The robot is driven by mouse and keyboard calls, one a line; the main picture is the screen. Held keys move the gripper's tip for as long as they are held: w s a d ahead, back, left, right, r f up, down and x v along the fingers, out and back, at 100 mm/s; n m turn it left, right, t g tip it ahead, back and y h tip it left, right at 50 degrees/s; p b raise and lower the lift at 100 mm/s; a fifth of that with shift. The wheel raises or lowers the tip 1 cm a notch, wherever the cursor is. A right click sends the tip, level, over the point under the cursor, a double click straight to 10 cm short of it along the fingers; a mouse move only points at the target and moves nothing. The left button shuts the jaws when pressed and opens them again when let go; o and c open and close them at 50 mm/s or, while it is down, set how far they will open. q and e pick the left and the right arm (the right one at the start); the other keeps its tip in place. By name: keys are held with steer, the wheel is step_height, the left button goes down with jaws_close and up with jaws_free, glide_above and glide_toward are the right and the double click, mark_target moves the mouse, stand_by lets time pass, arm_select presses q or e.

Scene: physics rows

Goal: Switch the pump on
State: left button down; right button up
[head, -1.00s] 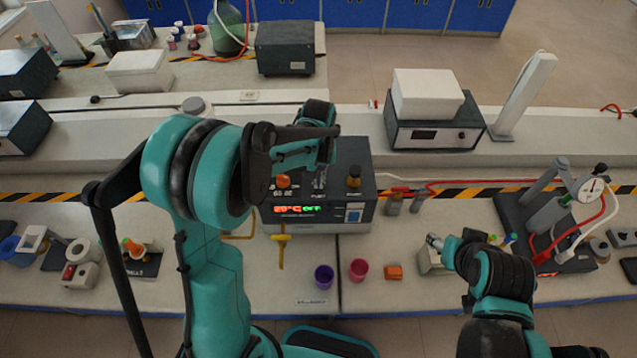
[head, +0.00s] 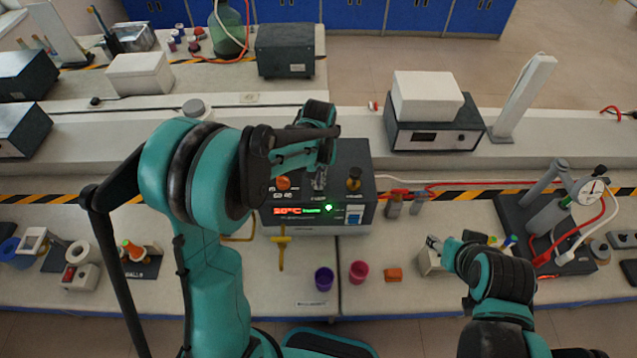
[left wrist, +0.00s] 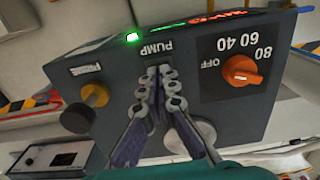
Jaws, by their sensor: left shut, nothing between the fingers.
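The dark grey bath unit (head: 345,160) stands on the middle bench. Its front display (head: 303,210) shows red and green characters with a bright green light, which also shows in the left wrist view (left wrist: 132,38). My left gripper (head: 319,184) is over the unit's top. In the left wrist view its closed fingertips (left wrist: 160,72) are at the PUMP label (left wrist: 157,48), with nothing between them. They hide whatever control lies beneath; contact is unclear. An orange dial (left wrist: 241,70) is to their right. My right gripper (head: 436,243) is near a pale block, its jaws unclear.
Purple (head: 324,278) and pink (head: 359,271) cups and an orange block (head: 393,275) are on the bench in front. A stand with a gauge (head: 588,188) and red tubing is at right.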

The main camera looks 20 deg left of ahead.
arm_select(q)
steer(key=shift+r+p, duration=1.65)
steer(key=shift+r, duration=1.2)
steer(key=s+a+f+m+t+b, duration=0.1)
steer(key=s+f+t+b, duration=0.2)
steer(key=s+f+b, duration=0.2)
steer(key=s+a+f+m+t+b, duration=0.1)
steer(key=s+f+t+b, duration=0.3)
steer(key=s+b, duration=0.8)
steer(key=f+m+b, duration=0.1)
steer(key=b, duration=0.3)
steer(key=shift+a+f, duration=0.4)
